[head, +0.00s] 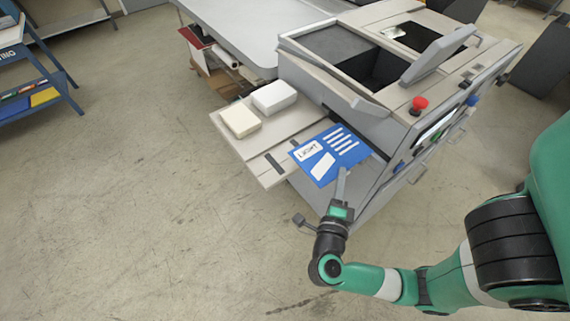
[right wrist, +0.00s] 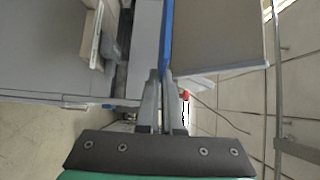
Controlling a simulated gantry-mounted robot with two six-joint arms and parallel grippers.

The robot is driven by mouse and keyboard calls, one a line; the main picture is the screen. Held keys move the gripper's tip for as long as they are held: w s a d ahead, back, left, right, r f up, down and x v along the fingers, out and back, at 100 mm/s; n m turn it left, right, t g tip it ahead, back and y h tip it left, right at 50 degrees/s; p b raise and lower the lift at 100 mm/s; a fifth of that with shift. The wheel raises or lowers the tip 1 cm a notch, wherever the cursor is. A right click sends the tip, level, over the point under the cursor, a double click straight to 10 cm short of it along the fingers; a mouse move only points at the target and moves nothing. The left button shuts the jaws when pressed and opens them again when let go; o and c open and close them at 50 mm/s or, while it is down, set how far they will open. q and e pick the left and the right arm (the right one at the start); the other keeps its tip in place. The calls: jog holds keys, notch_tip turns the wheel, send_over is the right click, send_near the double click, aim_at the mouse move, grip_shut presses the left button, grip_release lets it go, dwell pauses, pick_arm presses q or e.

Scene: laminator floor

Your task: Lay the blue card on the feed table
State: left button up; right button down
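The blue card (head: 331,154), with white stripes and a white label, shows face up in the head view. It overlaps the right part of the beige feed table (head: 283,133), beside the laminator body. My right gripper (head: 341,186) is at the card's near edge, with its fingers shut on it. In the right wrist view, the card is a thin blue strip (right wrist: 167,38) running up from between the fingertips (right wrist: 161,82). I cannot tell whether the card touches the table or hangs just above it. My left gripper is not in view.
A white stack (head: 274,97) and a cream stack (head: 240,120) sit on the feed table's left part. The laminator (head: 385,70), with a red button (head: 420,103), stands to the right. A blue rack (head: 45,75) is at far left. The floor between is clear.

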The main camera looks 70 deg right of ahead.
jog(key=w+a+f+b, duration=0.1)
jog(key=w+f+b, duration=0.6)
jog(key=w+f, duration=0.6)
jog(key=shift+w+a, duration=0.3)
jog(key=shift+w, duration=0.35)
jog(key=shift+f, duration=0.1)
jog(key=c, duration=1.1)
grip_release()
jog(key=shift+o, duration=0.2)
